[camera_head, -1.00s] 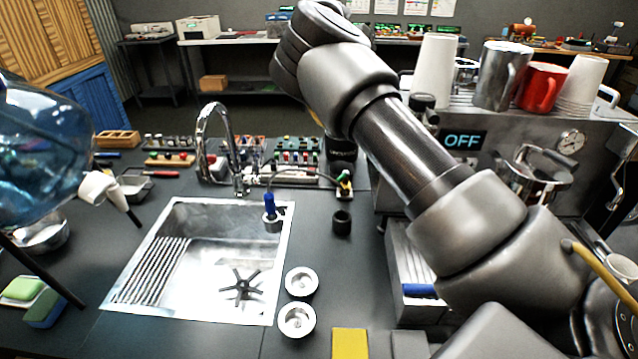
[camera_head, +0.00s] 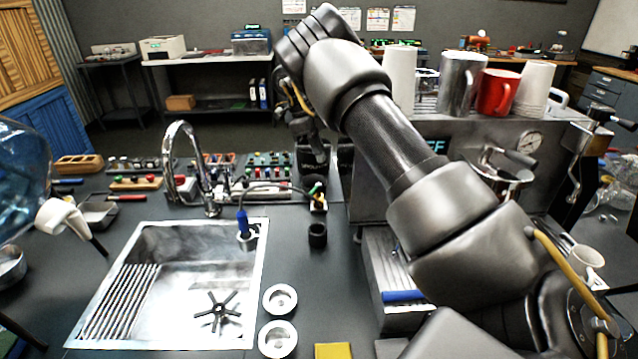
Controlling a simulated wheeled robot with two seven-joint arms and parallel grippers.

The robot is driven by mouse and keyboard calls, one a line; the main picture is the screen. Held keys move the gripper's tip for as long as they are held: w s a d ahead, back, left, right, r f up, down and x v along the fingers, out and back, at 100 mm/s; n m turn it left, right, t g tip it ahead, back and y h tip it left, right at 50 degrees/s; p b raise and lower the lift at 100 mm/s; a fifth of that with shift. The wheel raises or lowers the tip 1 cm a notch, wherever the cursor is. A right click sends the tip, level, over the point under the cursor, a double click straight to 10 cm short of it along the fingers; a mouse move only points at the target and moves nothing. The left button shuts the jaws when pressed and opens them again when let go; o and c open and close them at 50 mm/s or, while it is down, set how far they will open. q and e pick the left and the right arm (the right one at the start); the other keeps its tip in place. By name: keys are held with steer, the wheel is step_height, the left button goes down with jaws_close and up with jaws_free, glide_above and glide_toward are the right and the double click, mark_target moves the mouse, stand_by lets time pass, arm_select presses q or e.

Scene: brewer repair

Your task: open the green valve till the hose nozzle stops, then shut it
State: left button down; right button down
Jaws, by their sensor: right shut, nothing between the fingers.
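The green valve (camera_head: 318,190) is a small green and yellow fitting on the counter, right of the sink. A dark hose (camera_head: 278,187) runs from it to the blue hose nozzle (camera_head: 242,222), which points down at the sink's back right corner. I cannot make out the valve handle's angle or any water flow. My right gripper (camera_head: 314,158) hangs from the wrist behind and above the valve, apart from it as far as I can see. It is dark, partly hidden against dark objects, and shut with nothing in it. My left gripper is not in view.
The steel sink (camera_head: 255,290) holds a black star-shaped part (camera_head: 217,312). A black cup (camera_head: 317,236) stands just in front of the valve. The coffee machine (camera_head: 440,150) with mugs on top stands right, behind my arm. A faucet (camera_head: 190,165) arches behind the sink.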

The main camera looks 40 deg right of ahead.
step_height(320, 180, down, 10)
steer(key=p, duration=0.3)
steer(key=shift+w, duration=0.2)
stand_by(0.3)
steer(key=shift+f, duration=0.1)
